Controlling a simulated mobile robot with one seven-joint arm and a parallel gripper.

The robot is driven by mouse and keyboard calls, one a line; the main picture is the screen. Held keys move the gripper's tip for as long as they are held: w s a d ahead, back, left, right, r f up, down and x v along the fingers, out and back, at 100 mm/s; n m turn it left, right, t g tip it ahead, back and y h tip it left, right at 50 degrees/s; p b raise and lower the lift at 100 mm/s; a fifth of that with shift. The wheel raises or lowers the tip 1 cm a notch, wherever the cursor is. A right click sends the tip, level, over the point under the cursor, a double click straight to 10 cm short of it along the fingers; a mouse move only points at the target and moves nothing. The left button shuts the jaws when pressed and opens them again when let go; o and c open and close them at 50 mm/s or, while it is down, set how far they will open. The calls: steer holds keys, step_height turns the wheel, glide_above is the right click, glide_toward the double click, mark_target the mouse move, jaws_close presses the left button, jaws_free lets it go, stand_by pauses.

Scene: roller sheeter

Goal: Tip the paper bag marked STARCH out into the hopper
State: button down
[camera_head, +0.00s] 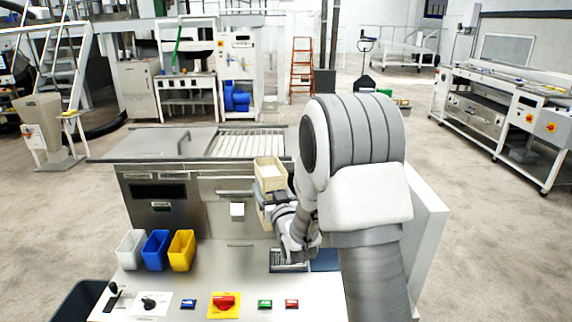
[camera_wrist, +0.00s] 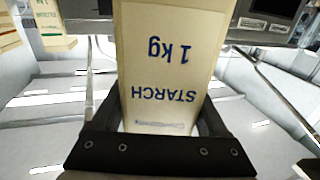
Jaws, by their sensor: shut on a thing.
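The cream paper bag marked STARCH (camera_wrist: 158,70) fills the middle of the wrist view, with its blue print upside down in that picture. My gripper (camera_wrist: 152,125) is shut on it, a finger on each side. In the head view the bag (camera_head: 269,180) looks upright above the machine's front, its open top showing pale contents. My gripper (camera_head: 275,198) crosses its middle there. I cannot clearly make out the hopper in either view; my arm hides part of the machine.
Another cream bag (camera_wrist: 52,22) stands at the upper left of the wrist view. White (camera_head: 130,250), blue (camera_head: 155,250) and yellow (camera_head: 181,250) bins stand on the left of the front counter (camera_head: 190,285). Buttons line its front edge. A slatted surface (camera_head: 245,141) lies behind.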

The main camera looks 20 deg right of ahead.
mark_target(265, 230)
steer(key=s+f+b, duration=0.1)
steer(key=f+b, duration=0.1)
steer(key=f, duration=0.1)
steer(key=s+a+f+b, duration=0.1)
steer(key=s+f+b, duration=0.1)
steer(key=f+b, duration=0.1)
steer(key=s+a+f+b, duration=0.1)
steer(key=f+b, duration=0.1)
steer(key=f, duration=0.2)
steer(key=shift+s+a+f, duration=0.1)
steer(key=shift+s+a, duration=0.05)
steer(key=shift+s+a+f+b, duration=0.1)
steer(key=shift+f+b, duration=0.2)
steer(key=shift+b, duration=0.2)
steer(key=shift+a, duration=0.15)
